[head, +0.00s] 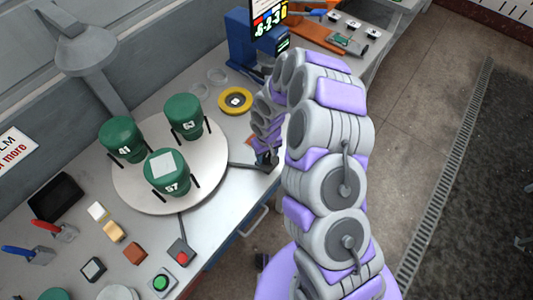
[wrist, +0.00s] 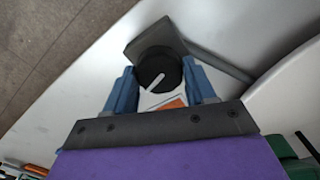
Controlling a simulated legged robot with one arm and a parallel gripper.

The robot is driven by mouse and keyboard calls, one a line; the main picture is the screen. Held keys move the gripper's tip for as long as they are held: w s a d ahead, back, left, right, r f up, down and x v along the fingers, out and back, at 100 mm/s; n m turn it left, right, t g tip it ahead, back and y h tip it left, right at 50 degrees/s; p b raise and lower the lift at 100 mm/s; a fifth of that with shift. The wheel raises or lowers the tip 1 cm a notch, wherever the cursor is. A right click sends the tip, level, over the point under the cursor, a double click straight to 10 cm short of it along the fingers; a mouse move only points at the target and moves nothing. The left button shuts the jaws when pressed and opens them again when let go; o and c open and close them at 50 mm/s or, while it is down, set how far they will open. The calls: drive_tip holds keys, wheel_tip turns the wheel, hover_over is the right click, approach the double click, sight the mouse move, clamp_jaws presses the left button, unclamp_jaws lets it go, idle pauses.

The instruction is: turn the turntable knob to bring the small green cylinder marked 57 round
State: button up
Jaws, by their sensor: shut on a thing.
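The turntable (head: 214,152) is a pale round disc on the bench. It bears three green cylinders, marked 41 (head: 121,140), 63 (head: 184,117) and 57 (head: 168,173). The cylinder marked 57 is at the front of the disc and has a pale square on top. In the wrist view, the black round knob (wrist: 158,70) with a white pointer line sits on a grey base. My gripper (wrist: 161,86) has its blue fingers on either side of the knob, shut on it. In the head view, my gripper (head: 266,160) is at the bench edge, right of the turntable, and mostly hides the knob.
A box with a red button (head: 181,253) and one with a green button (head: 162,283) stand at the front. Small blocks and a black tray (head: 56,197) are at left. A blue machine (head: 245,45) stands at the back.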

sight(266, 155)
drive_tip(key=shift+s, duration=0.1)
drive_tip(key=o, duration=1)
drive_tip(key=shift+o, duration=0.2)
wheel_tip(266, 155, up, 17)
drive_tip(key=shift+a+r, duration=0.1)
